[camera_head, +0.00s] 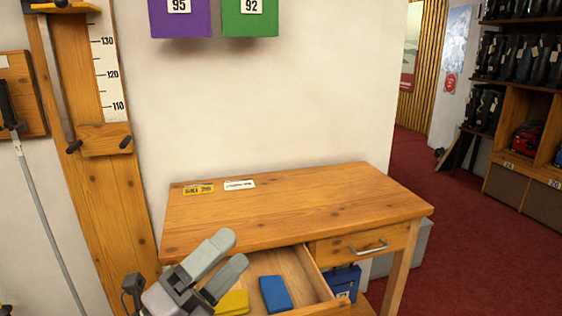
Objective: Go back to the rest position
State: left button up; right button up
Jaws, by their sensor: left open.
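My left gripper (232,256) comes in from the bottom left of the head view. Its two grey fingers are apart with nothing seen between them. It is in front of the wooden table (300,205), over the left part of a pulled-out drawer (308,268). In the drawer lie a blue block (275,294) and a yellow block (232,302), the yellow one partly hidden by the gripper. My right gripper does not show.
A yellow label (199,189) and a white label (239,184) lie on the tabletop, which is otherwise clear. A second drawer (365,246) is shut. A blue box (345,281) is under the table. A wooden height board (104,150) stands at left.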

pick_arm(q)
jog(key=s+a+f+n+g+y, duration=0.1)
jog(key=s+a+f+n+y, duration=0.2)
jog(key=a+f+n+y, duration=1.65)
jog(key=s+d+f+n+g+h, duration=0.2)
jog(key=s+f+n+g, duration=0.3)
jog(key=s, duration=0.4)
jog(key=s+d+f+n+g+h, duration=0.1)
jog(key=s+d+f+n+g, duration=0.1)
jog(key=s+f+n+g, duration=0.5)
jog(key=shift+w+d+r+m+t+h+p, duration=0.1)
jog(key=shift+w+d+m+t+h+p, duration=0.45)
jog(key=shift+t+p, duration=0.6)
jog(key=shift+w+d+r+m+t+h+p, duration=0.15)
jog(key=shift+w+d+m+t+p, duration=0.55)
jog(key=shift+t, duration=0.7)
jog(key=shift+w+d+f+m+t+h+p, duration=0.1)
jog(key=shift+w+d+m+t+h+p, duration=0.15)
jog(key=shift+w+m+t+h+p, duration=0.7)
jog(key=shift+s+n+t+y, duration=0.15)
jog(key=shift+n+t+y, duration=0.15)
jog(key=shift+n+y, duration=0.2)
jog(key=shift+c, duration=0.3)
